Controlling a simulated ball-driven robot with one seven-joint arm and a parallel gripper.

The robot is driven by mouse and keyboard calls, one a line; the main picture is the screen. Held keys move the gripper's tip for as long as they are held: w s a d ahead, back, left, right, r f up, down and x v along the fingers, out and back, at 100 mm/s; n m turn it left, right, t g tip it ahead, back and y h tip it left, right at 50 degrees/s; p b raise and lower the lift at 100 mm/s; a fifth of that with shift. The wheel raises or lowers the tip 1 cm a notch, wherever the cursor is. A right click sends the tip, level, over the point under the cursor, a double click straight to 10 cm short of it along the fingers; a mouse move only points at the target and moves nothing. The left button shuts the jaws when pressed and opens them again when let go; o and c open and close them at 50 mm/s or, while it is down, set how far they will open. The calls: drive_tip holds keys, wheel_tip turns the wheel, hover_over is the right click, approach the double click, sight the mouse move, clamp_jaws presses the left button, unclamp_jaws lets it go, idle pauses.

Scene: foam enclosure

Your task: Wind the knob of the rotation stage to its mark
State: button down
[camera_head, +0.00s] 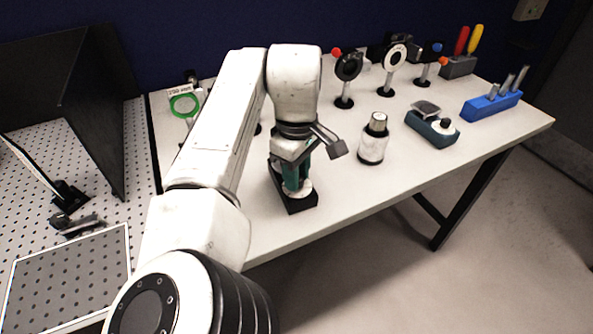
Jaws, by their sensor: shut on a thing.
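The rotation stage (298,204) has a dark base and sits on the white table near its front edge. A pale round part with a teal-green piece shows on top of it. My gripper (296,182) points down over the stage and is shut on what appears to be its knob. The knob itself is hidden by the fingers and is too small to make out. The mark cannot be seen from here.
A white bottle-like container (373,142) stands right of my gripper. Beyond it are a blue-grey device (432,129), a blue holder (492,105) and several post-mounted optics (347,70). A perforated board with a black panel (97,110) lies left. Clear tabletop lies front right.

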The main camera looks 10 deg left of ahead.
drive_tip(key=shift+r+p, duration=0.1)
drive_tip(key=shift+p, duration=0.2)
drive_tip(key=shift+r+m+p, duration=0.15)
drive_tip(key=shift+m+p, duration=0.85)
drive_tip(key=shift+p, duration=0.1)
drive_tip(key=m+p, duration=0.2)
drive_tip(key=shift+d+m+p, duration=0.1)
drive_tip(key=shift+m+p, duration=0.2)
drive_tip(key=shift+p, duration=0.05)
drive_tip(key=m+p, duration=0.2)
drive_tip(key=m, duration=0.1)
drive_tip(key=shift+m, duration=0.3)
drive_tip(key=shift+f+m+p, duration=0.2)
drive_tip(key=shift+m+p, duration=0.85)
drive_tip(key=shift+m, duration=0.85)
drive_tip(key=c, duration=0.9)
unclamp_jaws()
drive_tip(key=shift+o, duration=0.2)
